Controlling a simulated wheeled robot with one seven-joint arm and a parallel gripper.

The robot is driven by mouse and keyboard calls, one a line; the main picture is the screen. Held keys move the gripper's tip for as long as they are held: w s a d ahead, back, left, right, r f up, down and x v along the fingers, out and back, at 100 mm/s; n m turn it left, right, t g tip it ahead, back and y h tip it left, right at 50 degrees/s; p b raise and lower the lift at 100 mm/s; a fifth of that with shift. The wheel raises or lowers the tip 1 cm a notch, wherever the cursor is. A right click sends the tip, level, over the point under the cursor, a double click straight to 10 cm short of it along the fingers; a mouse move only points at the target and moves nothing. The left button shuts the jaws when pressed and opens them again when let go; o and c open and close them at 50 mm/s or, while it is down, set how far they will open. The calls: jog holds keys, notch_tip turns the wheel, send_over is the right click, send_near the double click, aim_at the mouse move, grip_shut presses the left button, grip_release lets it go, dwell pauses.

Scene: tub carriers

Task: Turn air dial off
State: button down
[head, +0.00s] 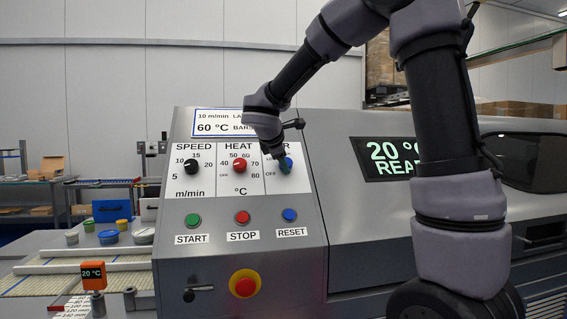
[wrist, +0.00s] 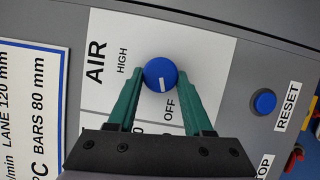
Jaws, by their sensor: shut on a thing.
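The AIR dial (wrist: 161,72) is a round blue knob on a white label panel. Its white mark points down in the wrist view, roughly toward the OFF label (wrist: 169,108). The HIGH label is to its left. My gripper (wrist: 160,82) has its two green fingers shut on the dial, one at each side. In the head view the blue dial (head: 286,164) shows at the right of the dial row, and my gripper (head: 280,156) reaches it from the upper left, hiding part of the AIR label.
The black SPEED dial (head: 191,167) and red HEAT dial (head: 239,165) sit left of it. Below are the green START (head: 193,219), red STOP (head: 242,217) and blue RESET (head: 289,214) buttons. A red emergency button (head: 245,285) is lower. A display (head: 392,159) reads 20 °C.

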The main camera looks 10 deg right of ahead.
jog(key=shift+c, duration=1.5)
grip_release()
jog(key=v, duration=1)
jog(key=shift+s+a+r, duration=0.2)
jog(key=shift+s, duration=0.05)
